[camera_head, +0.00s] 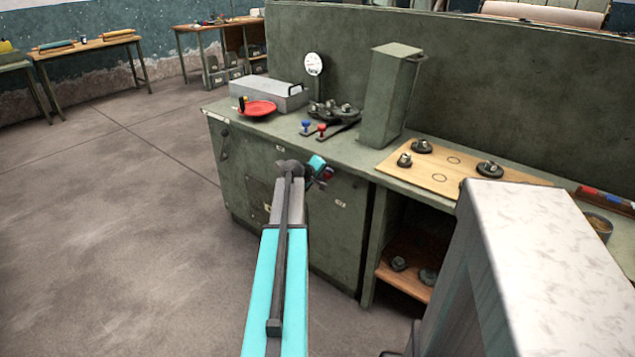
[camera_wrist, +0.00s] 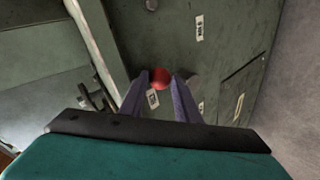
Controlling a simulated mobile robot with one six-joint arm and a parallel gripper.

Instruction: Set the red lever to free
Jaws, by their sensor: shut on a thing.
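The red lever shows as a round red knob (camera_wrist: 161,77) in front of the green cabinet face in the wrist view. My gripper (camera_wrist: 160,84) has its two purple-grey fingers on either side of the knob and is shut on it. The lever's shaft is hidden. A small white label (camera_wrist: 153,98) sits beside the knob, too small to read, so I cannot tell the lever's setting. In the head view my gripper (camera_head: 326,176) is at the front of the green cabinet, below the bench top, and my arm partly hides it.
The bench top (camera_head: 345,152) above holds small red and blue handles (camera_head: 313,127), a red handwheel (camera_head: 257,108) and a wooden board (camera_head: 440,166). The floor at left is clear.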

